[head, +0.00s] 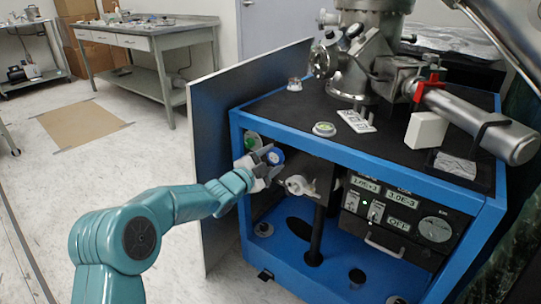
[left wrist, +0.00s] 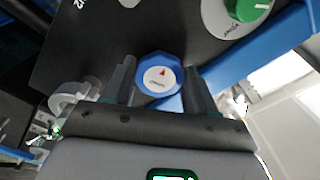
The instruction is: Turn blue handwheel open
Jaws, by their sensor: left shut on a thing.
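The blue handwheel (head: 275,156) is on the dark front panel at the upper left of the blue-framed machine. In the left wrist view the blue handwheel (left wrist: 159,74) shows a white disc with a red pointer aimed roughly up. My left gripper (head: 266,161) reaches it from the left in the head view. In the left wrist view the fingers of my left gripper (left wrist: 159,82) stand on both sides of the wheel, shut on it. The wheel's far side is hidden. My right gripper is not in view.
A green knob (left wrist: 247,8) sits beside the wheel; the green knob also shows in the head view (head: 251,140). A white valve handle (head: 297,186) is to the right. The open door panel (head: 220,150) stands left, and the control box (head: 395,215) is further right.

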